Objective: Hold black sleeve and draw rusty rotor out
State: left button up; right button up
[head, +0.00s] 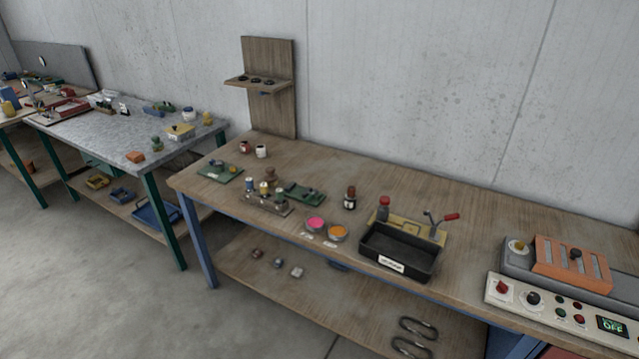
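Neither of my grippers is in the head view. A small upright dark piece with a reddish-brown top (350,197) stands on the wooden bench (470,235), left of the black tray. It may be the black sleeve with the rusty rotor in it, but it is too small to tell. It stands apart from the things around it. No other sleeve or rotor can be made out with certainty.
A control box (555,311) stands right. The bench's back strip is mostly clear.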

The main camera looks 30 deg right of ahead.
aim_at(350, 192)
jog(key=u, duration=0.7)
jog(key=k, duration=1.05)
jog(key=z, duration=1.4)
jog(key=i, duration=0.4)
